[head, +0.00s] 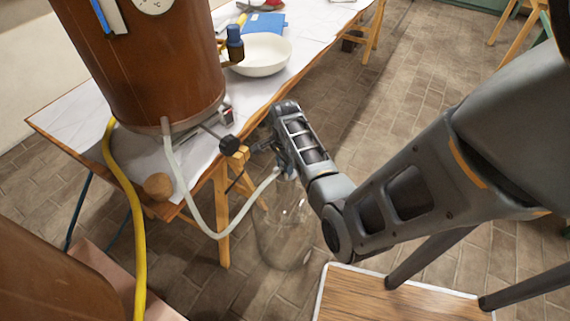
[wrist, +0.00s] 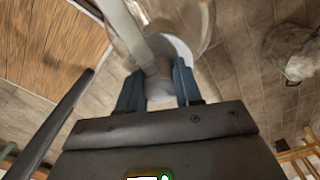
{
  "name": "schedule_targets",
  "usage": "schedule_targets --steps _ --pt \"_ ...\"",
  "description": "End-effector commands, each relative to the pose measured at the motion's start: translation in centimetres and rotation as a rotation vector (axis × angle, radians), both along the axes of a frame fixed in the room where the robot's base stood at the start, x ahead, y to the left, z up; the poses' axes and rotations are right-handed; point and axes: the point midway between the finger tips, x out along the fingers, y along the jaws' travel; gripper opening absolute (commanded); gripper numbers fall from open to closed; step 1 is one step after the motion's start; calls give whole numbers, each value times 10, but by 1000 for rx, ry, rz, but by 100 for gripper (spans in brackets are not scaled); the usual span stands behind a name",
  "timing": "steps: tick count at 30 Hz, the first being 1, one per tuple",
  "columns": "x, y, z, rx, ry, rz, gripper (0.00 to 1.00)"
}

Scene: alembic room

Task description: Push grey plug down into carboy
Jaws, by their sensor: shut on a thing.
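My gripper (head: 287,171) is shut on the grey plug (wrist: 158,86), which sits between its two blue fingertips in the wrist view. A pale hose (wrist: 122,25) runs to the plug; in the head view the hose (head: 195,215) loops from the copper vessel to my gripper. The clear glass carboy (head: 283,232) stands on the floor below my gripper. A pale round rim (wrist: 184,50) shows just beyond the plug in the wrist view. My fingers partly hide the plug, so I cannot tell how deep it sits in the neck.
The copper vessel (head: 160,62) stands on a paper-covered table (head: 65,117) at the left, with a black knob (head: 229,145) sticking out near my gripper. A yellow hose (head: 130,200) hangs at the left. A wooden board (head: 385,298) lies at the lower right. Brick floor (head: 370,110) is open beyond.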

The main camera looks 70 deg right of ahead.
Motion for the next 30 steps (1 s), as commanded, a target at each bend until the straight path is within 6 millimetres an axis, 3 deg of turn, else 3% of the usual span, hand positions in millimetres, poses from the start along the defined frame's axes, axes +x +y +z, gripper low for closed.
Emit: schedule_targets --steps 30 --pt "0 0 -9 0 0 0 4"
